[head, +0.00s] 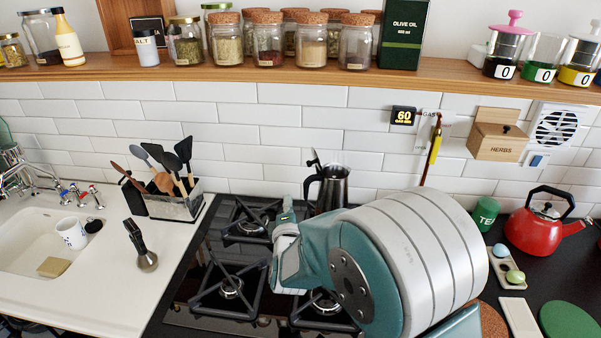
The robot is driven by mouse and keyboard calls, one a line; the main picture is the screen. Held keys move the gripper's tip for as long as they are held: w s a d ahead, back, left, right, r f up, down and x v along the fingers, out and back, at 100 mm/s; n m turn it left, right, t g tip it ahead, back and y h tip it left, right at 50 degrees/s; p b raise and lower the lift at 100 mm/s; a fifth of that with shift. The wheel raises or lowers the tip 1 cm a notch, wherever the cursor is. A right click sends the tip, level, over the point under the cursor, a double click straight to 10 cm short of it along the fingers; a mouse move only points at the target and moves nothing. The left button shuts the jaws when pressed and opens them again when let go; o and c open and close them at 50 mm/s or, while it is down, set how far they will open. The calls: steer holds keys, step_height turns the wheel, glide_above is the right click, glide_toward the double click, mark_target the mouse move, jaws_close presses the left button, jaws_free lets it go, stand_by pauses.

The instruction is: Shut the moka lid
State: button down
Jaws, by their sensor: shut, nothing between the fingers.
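The moka pot (333,190) is dark metal and stands on the hob's back right burner, close to the tiled wall. Its black handle is on the left side. The moka lid (316,160) looks raised, tilted up above the handle at the pot's top left. My gripper (287,208) is over the middle of the hob, left of the pot and lower in the picture, apart from it. It looks shut and empty, though my arm hides part of it. My arm also covers the lower right of the pot and much of the right burners.
The black gas hob (185,312) has raised pan supports. A utensil holder (177,203) stands left of it, and a pepper mill (141,247) nearer the sink. A red kettle (540,230) and a green tea tin (484,215) are on the right. A jar shelf (230,74) runs above.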

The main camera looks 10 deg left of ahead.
mark_target(312, 163)
steer(key=w+d+r, duration=0.1)
steer(key=w+d, duration=0.1)
steer(key=w, duration=0.9)
steer(key=shift+w+r, duration=0.15)
steer(key=shift+r, duration=0.2)
